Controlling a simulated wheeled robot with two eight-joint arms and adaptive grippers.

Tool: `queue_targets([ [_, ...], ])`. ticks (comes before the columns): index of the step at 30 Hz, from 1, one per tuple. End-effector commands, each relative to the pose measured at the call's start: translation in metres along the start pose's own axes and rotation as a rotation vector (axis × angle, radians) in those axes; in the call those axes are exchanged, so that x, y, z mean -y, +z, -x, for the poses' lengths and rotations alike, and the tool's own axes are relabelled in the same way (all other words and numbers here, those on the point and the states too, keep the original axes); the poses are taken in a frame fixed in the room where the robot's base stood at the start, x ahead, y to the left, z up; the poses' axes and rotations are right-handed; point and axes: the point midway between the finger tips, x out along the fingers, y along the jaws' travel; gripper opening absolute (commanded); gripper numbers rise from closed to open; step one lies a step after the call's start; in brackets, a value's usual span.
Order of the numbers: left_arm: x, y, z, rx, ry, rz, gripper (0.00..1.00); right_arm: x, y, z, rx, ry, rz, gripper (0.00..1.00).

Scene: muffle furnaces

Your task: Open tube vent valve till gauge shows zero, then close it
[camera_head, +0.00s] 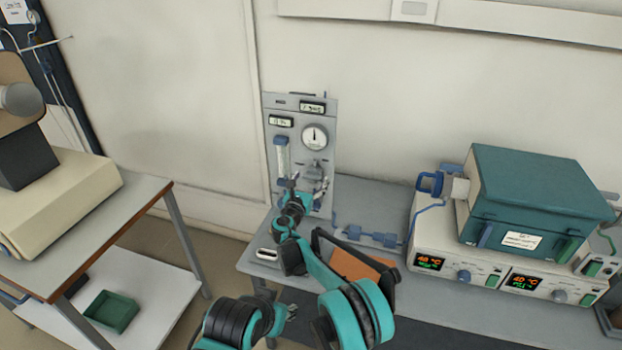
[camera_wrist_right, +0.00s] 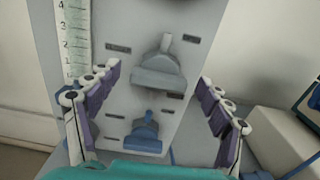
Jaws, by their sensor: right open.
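The grey gas panel (camera_head: 270,105) stands upright against the wall at the back of the bench. Its round white gauge (camera_head: 315,136) has a dark needle pointing roughly up; the scale is too small to read. In the right wrist view, a grey valve handle (camera_wrist_right: 160,68) sits above a blue valve handle (camera_wrist_right: 143,138) on the panel face. Their labels are unreadable, so I cannot tell which is the tube vent valve. My right gripper (camera_wrist_right: 160,78) is open, its fingers on either side of the handles, apparently touching neither.
A flowmeter tube (camera_head: 282,158) and two small displays are on the panel. A teal furnace (camera_head: 540,190) on a white control base (camera_head: 450,278) stands at the right. Blue fittings (camera_head: 370,237) lie on the bench. A cart with a green tray (camera_head: 112,312) stands at the left.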

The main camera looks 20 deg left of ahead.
Motion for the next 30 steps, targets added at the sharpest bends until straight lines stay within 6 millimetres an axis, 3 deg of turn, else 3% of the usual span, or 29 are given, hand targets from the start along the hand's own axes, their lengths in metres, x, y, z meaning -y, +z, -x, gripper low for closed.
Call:
queue_targets([
  [8,0.0,-0.0001,0.0002,0.0,0.0,0.0,0.34,0.0,-0.0001,-0.0029,0.0,0.0,-0.001,0.79],
  [14,0.0,-0.0001,0.0002,0.0,0.0,0.0,0.34,0.0001,-0.0001,-0.0027,0.0,0.0,-0.001,0.32],
  [15,0.0,-0.0001,0.0002,0.0,0.0,0.0,0.34,0.0001,0.0,-0.0027,0.0,0.0,-0.001,0.29],
  [30,0.0,0.0018,-0.0025,0.0,0.0,0.0,0.34,0.0007,-0.0006,-0.0028,0.0,0.0,-0.107,0.29],
])
